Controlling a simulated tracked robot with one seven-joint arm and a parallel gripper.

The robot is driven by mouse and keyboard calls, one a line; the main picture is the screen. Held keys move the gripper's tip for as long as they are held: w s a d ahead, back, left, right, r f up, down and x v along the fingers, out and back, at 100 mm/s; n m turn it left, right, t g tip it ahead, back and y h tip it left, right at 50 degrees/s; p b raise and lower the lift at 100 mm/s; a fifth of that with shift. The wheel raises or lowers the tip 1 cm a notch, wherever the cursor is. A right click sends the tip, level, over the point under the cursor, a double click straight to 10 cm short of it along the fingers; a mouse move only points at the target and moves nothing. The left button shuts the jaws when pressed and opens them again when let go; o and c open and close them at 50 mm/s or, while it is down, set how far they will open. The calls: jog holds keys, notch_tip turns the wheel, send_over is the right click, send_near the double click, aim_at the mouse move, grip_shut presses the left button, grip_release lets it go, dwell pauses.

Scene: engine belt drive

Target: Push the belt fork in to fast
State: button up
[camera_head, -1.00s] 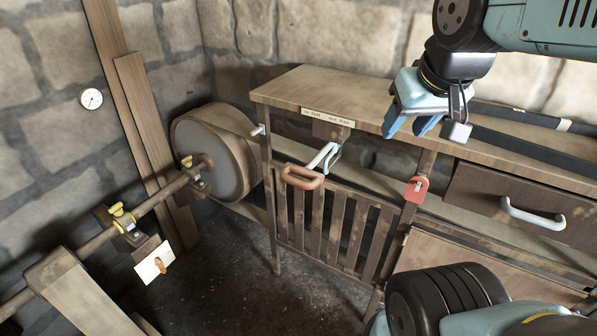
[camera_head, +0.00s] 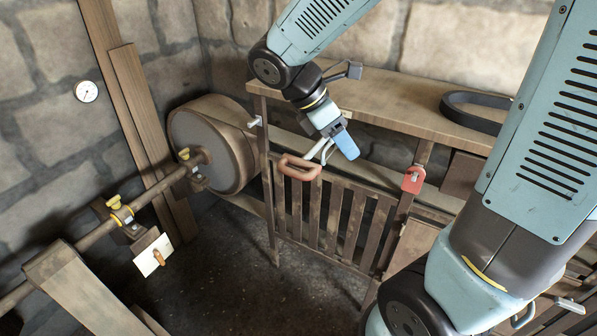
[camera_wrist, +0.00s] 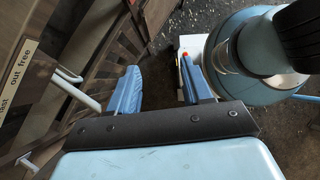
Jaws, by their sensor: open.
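The belt fork shows in the head view as pale bent rods (camera_head: 322,150) with a reddish-brown loop handle (camera_head: 298,167), standing out from the frame above the slatted gate. My gripper (camera_head: 338,142) is open and empty just right of the rods, pointing down. I cannot tell whether it touches them. In the wrist view my open fingers (camera_wrist: 162,88) have a gap between them. A pale rod (camera_wrist: 80,92) juts out left of them, apparently the fork. The loop handle is not clear in the wrist view.
A large drum pulley (camera_head: 205,148) is at the left of the frame. A slatted gate (camera_head: 330,215) hangs below the fork. A red lock-like piece (camera_head: 413,180) is at the right post. A black belt (camera_head: 475,112) lies on the bench top (camera_head: 400,90).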

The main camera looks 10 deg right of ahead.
jog(key=w+a+f+n+t+h, duration=0.4)
jog(key=a+f+n, duration=0.4)
jog(key=n, duration=0.5)
jog(key=n+t+h, duration=0.3)
jog(key=n+t, duration=0.1)
jog(key=n, duration=0.7)
send_near(289, 175)
jog(key=x, duration=1.3)
jog(key=shift+c, duration=0.2)
grip_shut()
